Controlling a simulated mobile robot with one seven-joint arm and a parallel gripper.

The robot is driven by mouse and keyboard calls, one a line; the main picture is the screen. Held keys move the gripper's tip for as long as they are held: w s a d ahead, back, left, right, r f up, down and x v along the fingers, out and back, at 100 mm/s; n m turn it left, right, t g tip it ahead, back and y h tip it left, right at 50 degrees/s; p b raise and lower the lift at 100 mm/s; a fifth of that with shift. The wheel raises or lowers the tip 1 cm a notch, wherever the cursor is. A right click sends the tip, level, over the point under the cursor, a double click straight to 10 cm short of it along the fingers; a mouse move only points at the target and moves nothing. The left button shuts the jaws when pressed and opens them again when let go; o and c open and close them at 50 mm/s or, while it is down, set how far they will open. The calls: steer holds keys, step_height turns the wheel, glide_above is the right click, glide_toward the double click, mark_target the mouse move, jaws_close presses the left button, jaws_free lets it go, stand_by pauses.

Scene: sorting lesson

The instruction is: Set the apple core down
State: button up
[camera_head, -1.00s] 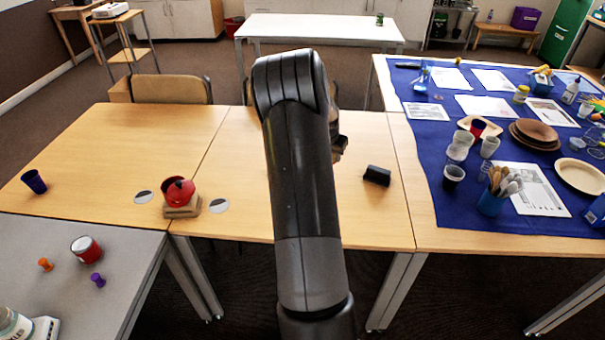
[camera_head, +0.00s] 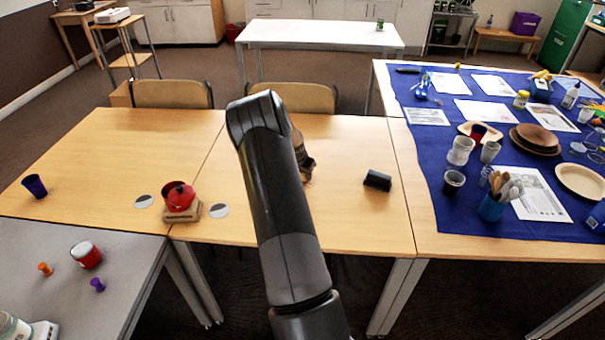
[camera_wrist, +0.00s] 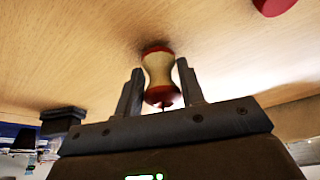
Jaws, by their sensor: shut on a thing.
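The apple core (camera_wrist: 158,72) has red ends and a pale, narrow middle. In the wrist view it stands between the two dark fingers of my gripper (camera_wrist: 160,82), which are shut on it. Its far red end is close to the wooden table (camera_wrist: 80,55), with a dark shadow beside it; I cannot tell whether it touches. In the head view my arm hides the core and most of the gripper, over the middle table (camera_head: 350,215).
A red pot (camera_head: 178,196) on a wooden block stands left of my arm, between two pale discs. A black block (camera_head: 377,180) lies to the right. A dark blue cup (camera_head: 34,185) stands far left. Bare tabletop lies between these. The blue cloth (camera_head: 450,220) at right is crowded.

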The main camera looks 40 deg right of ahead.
steer(key=o, duration=1)
steer(key=shift+f, duration=0.1)
